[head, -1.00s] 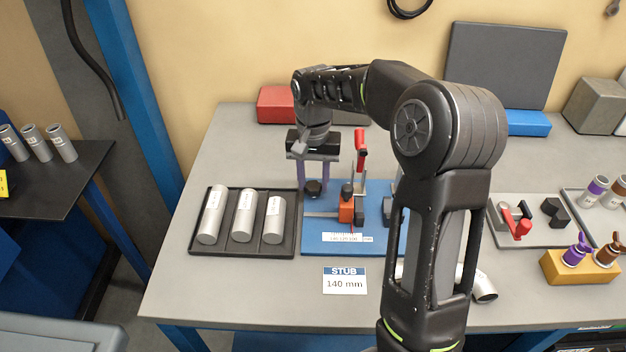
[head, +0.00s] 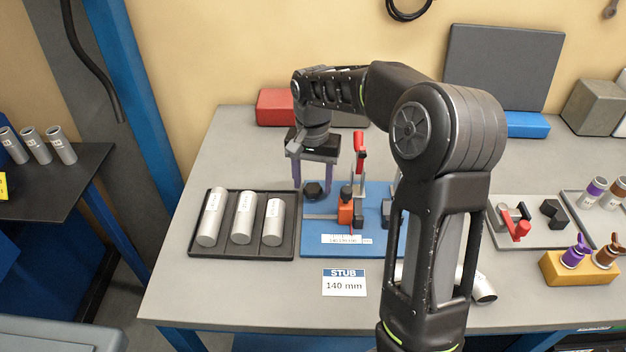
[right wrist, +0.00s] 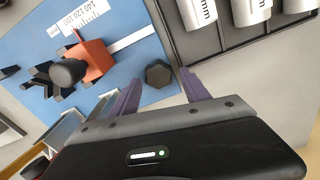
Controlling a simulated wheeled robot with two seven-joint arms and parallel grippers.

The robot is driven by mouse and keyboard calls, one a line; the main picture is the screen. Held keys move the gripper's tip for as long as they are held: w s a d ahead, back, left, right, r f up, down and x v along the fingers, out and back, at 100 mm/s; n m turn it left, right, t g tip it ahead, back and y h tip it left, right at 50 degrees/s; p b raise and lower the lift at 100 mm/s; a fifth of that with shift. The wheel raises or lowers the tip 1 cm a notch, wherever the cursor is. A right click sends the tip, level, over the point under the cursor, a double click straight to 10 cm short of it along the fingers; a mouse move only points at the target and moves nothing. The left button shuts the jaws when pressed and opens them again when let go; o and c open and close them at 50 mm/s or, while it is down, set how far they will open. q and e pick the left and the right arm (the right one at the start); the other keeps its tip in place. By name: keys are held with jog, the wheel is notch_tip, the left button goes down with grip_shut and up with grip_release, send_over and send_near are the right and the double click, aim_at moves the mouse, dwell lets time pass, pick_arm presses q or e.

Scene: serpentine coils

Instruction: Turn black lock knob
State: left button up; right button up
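The black lock knob (head: 313,189) is a dark faceted knob at the left part of the blue fixture plate (head: 322,247). In the right wrist view the knob (right wrist: 159,73) appears between and just beyond my fingertips. My right gripper (head: 311,192) points down over it, with a purple finger on each side. The fingers (right wrist: 159,79) are apart and gaps show beside the knob, so the gripper is open. I cannot tell how far the tips reach down beside the knob. My left gripper is not in view.
An orange block (head: 346,212) with a black knob on top sits on a scale slide right of the lock knob. A red upright handle (head: 360,155) stands close behind. A black tray (head: 208,254) of silver tubes lies left. My right arm hides part of the plate.

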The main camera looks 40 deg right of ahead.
aim_at(313, 186)
jog(key=shift+o, duration=0.2)
notch_tip(313, 186, up, 8)
jog(key=shift+f+b, duration=0.15)
jog(key=shift+b, duration=0.2)
dwell(0.7)
